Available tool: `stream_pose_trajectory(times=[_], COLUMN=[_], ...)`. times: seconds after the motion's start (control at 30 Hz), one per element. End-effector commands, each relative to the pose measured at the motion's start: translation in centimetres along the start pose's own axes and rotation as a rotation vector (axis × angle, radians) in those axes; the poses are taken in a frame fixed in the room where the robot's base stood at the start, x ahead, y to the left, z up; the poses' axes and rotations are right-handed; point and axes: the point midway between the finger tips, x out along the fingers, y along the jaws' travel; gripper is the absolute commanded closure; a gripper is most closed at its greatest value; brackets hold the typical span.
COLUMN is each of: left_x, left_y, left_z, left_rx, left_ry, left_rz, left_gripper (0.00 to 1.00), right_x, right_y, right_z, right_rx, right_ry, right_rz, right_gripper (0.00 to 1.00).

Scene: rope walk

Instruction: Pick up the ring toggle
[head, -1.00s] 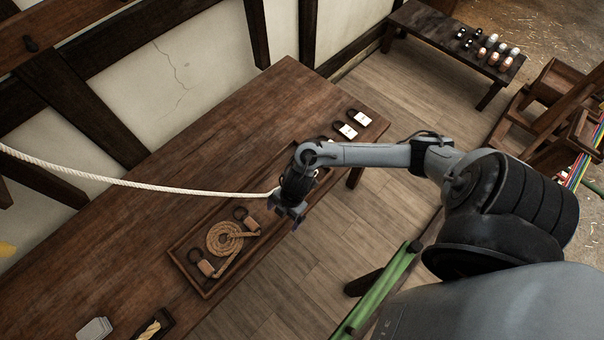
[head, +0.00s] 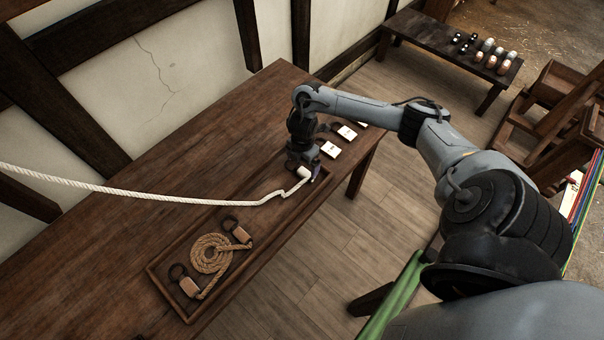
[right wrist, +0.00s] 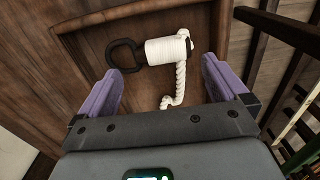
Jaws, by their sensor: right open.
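The ring toggle is a white wrapped cylinder with a dark ring at one end and white rope at the other. In the right wrist view the toggle (right wrist: 167,51) lies ahead of my open fingers, its ring (right wrist: 122,56) towards the left finger. My right gripper (right wrist: 162,70) has purple fingers spread apart with nothing between them that I can see held. In the head view my right gripper (head: 304,164) points down over the tray's far end and partly hides the white toggle (head: 304,173). My left gripper is not in view.
The wooden tray (head: 163,291) on the table holds a tan rope coil (head: 207,256) with two tan ringed toggles. The white rope (head: 130,190) runs in from the left. White-tagged dark pieces (head: 330,150) lie beyond the tray. The table's left part is clear.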

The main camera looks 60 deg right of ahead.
Motion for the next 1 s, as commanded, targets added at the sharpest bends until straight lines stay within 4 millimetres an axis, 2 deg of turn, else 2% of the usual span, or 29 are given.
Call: stream_pose_trajectory(times=[0.5, 0.8, 1.0], left_x=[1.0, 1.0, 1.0], left_y=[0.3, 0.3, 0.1], left_z=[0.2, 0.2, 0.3], left_rx=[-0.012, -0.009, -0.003], left_ry=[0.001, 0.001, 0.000], left_rz=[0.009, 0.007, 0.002], left_gripper=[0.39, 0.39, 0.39], right_x=[5.0, 5.2, 5.2], right_y=[-0.3, -0.3, -0.2], right_z=[0.5, 0.5, 0.5], right_rx=[0.000, -0.001, -0.001], right_ry=[0.000, -0.001, -0.001], right_rz=[0.000, 0.001, 0.001], right_gripper=[0.00, 0.00, 0.31])
